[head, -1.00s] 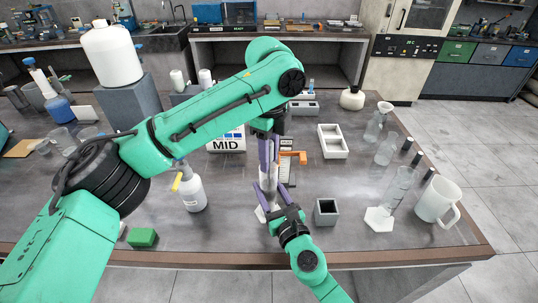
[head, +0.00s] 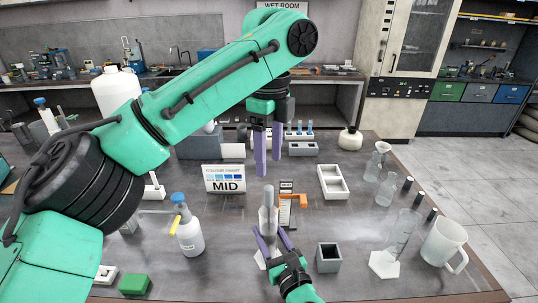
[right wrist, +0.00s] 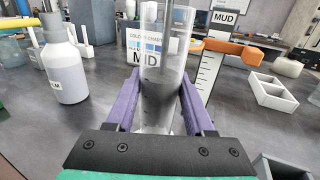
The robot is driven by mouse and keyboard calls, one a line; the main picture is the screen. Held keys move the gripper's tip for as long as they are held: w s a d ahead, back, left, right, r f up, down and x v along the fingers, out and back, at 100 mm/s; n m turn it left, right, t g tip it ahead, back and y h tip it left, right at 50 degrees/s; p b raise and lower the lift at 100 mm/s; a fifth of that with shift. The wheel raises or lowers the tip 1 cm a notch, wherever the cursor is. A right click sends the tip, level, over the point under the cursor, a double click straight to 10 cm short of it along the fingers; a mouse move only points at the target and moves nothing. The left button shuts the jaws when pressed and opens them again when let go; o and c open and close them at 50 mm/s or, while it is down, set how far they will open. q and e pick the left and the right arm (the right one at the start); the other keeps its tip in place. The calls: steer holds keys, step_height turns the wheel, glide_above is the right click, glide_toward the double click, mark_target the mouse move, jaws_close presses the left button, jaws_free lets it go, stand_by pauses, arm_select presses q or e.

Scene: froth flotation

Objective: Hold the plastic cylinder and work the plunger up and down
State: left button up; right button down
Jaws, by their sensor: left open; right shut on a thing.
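The clear plastic cylinder (head: 264,224) stands upright on a pale base at the middle front of the table. A grey plunger top (head: 268,197) shows at its upper end. My right gripper (head: 268,238) is shut on the cylinder, one purple finger on each side. My left gripper (head: 268,168) is open and empty, fingers pointing down, above and apart from the plunger top.
An orange slider on a scale (head: 285,214) stands close behind the cylinder. A spray bottle (head: 189,238) is to the left and a grey square cup (head: 328,257) to the right. A MID sign (head: 224,179) stands behind. Glassware and a white jug (head: 441,246) line the right edge.

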steer(key=shift+c, duration=1)
jaws_free()
